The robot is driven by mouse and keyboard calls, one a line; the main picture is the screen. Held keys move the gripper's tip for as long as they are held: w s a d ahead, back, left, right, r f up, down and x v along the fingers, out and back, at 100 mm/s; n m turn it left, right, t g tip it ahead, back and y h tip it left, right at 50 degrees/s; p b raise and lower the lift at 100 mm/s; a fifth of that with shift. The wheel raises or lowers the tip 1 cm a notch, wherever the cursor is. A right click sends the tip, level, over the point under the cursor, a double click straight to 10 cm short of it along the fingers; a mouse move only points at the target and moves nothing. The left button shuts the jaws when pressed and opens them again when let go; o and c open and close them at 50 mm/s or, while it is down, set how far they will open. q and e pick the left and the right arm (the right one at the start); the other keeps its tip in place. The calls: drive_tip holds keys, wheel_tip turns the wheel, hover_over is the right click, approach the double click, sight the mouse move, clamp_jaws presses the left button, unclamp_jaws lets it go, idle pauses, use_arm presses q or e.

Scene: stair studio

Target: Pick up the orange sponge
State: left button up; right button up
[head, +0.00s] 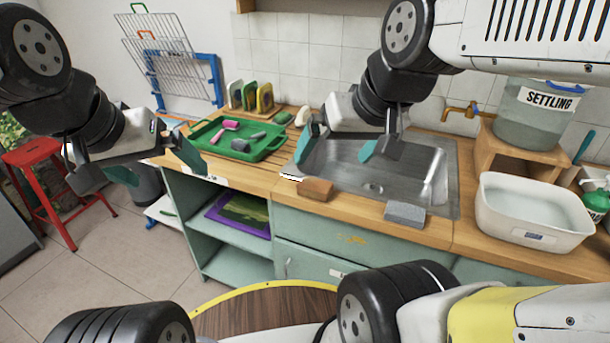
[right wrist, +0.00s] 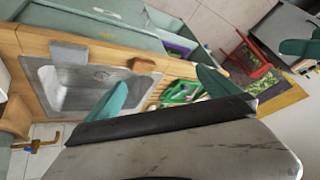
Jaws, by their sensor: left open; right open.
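A brown-orange block (head: 316,190) lies on the wooden counter by the sink's front left edge; it also shows in the right wrist view (right wrist: 141,65). It is the closest match to an orange sponge, but I cannot tell whether it is a sponge or a brush back. A grey block (head: 405,214) lies to its right at the sink's front rim. My right gripper (head: 340,150) is open and empty, above the left part of the sink and behind the brown-orange block in the picture. My left gripper (head: 155,165) is open and empty, left of the counter.
A green tray (head: 262,151) with small items sits on the counter, before a rack of coloured pieces (head: 250,97). The steel sink (head: 432,180) looks empty. A white tub (head: 531,222) and a bucket (head: 537,112) stand right. A red stool (head: 45,185) is far left.

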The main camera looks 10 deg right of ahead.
drive_tip(key=shift+w, duration=0.1)
drive_tip(key=n+g+h, duration=0.2)
drive_tip(key=n+g, duration=0.4)
drive_tip(key=n, duration=2.2)
hover_over(315, 184)
drive_tip(key=f, duration=1.8)
drive_tip(key=shift+d+f, duration=0.1)
drive_tip(key=shift+d, duration=0.15)
drive_tip(key=shift+n, duration=0.3)
drive_tip(key=f, duration=0.8)
drive_tip(key=shift+a, duration=0.2)
drive_tip(key=shift+r, duration=0.1)
drive_tip(key=shift+c, duration=0.2)
